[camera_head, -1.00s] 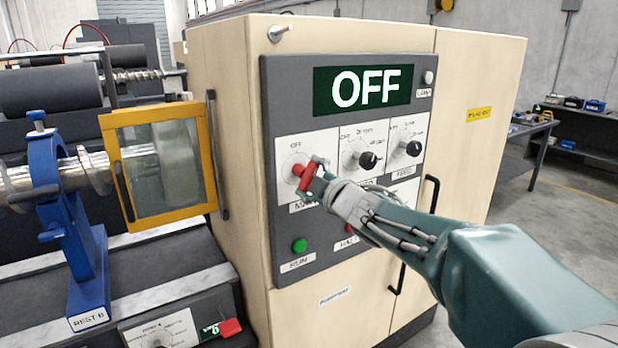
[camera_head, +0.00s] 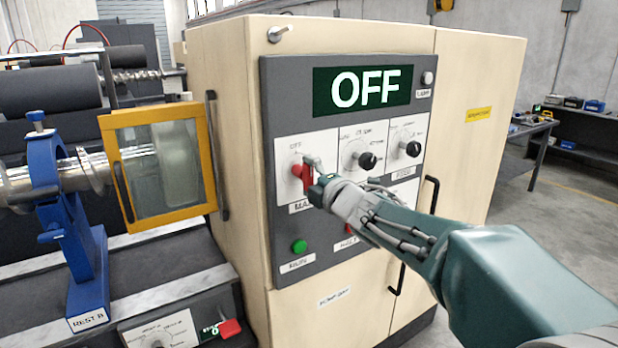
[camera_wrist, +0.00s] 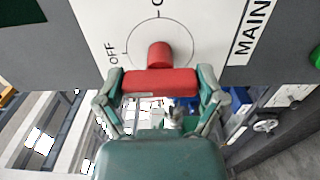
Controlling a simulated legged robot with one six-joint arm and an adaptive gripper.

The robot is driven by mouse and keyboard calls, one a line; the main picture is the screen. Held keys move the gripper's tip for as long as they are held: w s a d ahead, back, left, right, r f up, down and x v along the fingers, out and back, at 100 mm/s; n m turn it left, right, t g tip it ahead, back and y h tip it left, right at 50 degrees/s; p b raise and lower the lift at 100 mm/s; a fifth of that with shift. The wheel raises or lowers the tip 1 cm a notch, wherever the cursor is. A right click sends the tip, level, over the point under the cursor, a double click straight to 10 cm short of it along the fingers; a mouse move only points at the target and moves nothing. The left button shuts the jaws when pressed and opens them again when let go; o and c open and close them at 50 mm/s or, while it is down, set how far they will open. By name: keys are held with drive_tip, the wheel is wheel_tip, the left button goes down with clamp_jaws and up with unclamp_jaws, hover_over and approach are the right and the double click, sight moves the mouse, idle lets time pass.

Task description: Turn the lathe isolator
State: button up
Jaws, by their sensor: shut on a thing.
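My gripper (camera_head: 314,178) is shut on the crossbar, one finger at each end. The dial (camera_wrist: 135,38) has an OFF mark at left, another mark partly cut off at top, and a MAIN label at right. The display (camera_head: 362,88) above reads OFF.
Two black knobs (camera_head: 368,160) (camera_head: 413,149) sit right of the handle. A green button (camera_head: 299,246) is below; a red button (camera_head: 351,230) is partly behind my arm. A yellow-framed guard (camera_head: 160,165) and a blue rest (camera_head: 75,220) stand at left. Black door handles (camera_head: 430,195) are at right.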

drive_tip(key=shift+s+a+f, duration=0.1)
drive_tip(key=shift+f, duration=0.15)
drive_tip(key=o, duration=0.8)
drive_tip(key=shift+a, duration=0.1)
drive_tip(key=shift+s+d+r, duration=0.1)
drive_tip(key=shift+s+d, duration=0.15)
drive_tip(key=v, duration=1.1)
drive_tip(key=shift+s, duration=0.15)
drive_tip(key=shift+d, duration=0.1)
